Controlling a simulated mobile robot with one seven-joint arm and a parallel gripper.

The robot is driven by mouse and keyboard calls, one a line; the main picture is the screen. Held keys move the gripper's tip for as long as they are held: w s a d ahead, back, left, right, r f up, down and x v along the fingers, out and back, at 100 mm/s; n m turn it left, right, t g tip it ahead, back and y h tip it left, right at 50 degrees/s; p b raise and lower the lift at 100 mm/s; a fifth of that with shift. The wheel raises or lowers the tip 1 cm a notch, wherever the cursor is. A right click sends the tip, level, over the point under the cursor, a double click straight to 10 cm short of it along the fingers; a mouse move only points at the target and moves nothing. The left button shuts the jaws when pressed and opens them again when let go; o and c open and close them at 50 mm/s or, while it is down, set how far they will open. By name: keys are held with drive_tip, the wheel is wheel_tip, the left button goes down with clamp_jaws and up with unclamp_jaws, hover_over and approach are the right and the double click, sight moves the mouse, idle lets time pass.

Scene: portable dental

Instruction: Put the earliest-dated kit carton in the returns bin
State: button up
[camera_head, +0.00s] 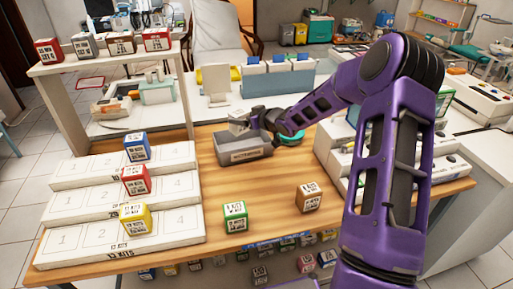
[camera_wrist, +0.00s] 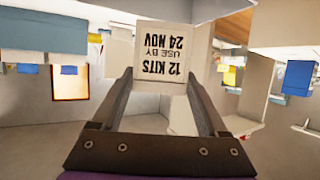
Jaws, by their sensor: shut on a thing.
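My gripper (camera_head: 256,122) is shut on a white kit carton (camera_wrist: 165,60). In the wrist view the carton's label is upside down and reads "12 KITS USE BY 24 NOV". In the head view the held carton (camera_head: 239,125) is pale and sits just above the far side of the grey bin (camera_head: 243,155). The bin stands on the wooden table, with a label on its front too small to read. A green carton (camera_head: 235,216) and a tan-orange carton (camera_head: 310,197) stand on the table in front; their dates are too small to read.
A white stepped rack (camera_head: 85,215) at left holds blue (camera_head: 137,147), red (camera_head: 135,180) and yellow (camera_head: 135,219) cartons. Several cartons stand on the raised shelf (camera_head: 105,58), and more on a level below the table's front edge.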

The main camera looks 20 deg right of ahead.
drive_tip(key=shift+w+d+r, duration=0.1)
drive_tip(key=shift+w+d, duration=0.2)
drive_tip(key=shift+d, duration=0.1)
wheel_tip(320, 180, down, 10)
drive_tip(key=shift+w+r+b, duration=0.1)
drive_tip(key=shift+b, duration=0.65)
drive_tip(key=o, duration=1.3)
drive_tip(key=shift+f, duration=0.2)
drive_tip(key=shift+s+d+r, duration=0.15)
drive_tip(key=shift+s+r, duration=0.05)
drive_tip(key=shift+r, duration=0.1)
drive_tip(key=p+v, duration=0.1)
drive_tip(key=v, duration=1)
drive_tip(key=shift+s+d, duration=0.15)
drive_tip(key=shift+s, duration=0.1)
drive_tip(key=shift+w, duration=0.1)
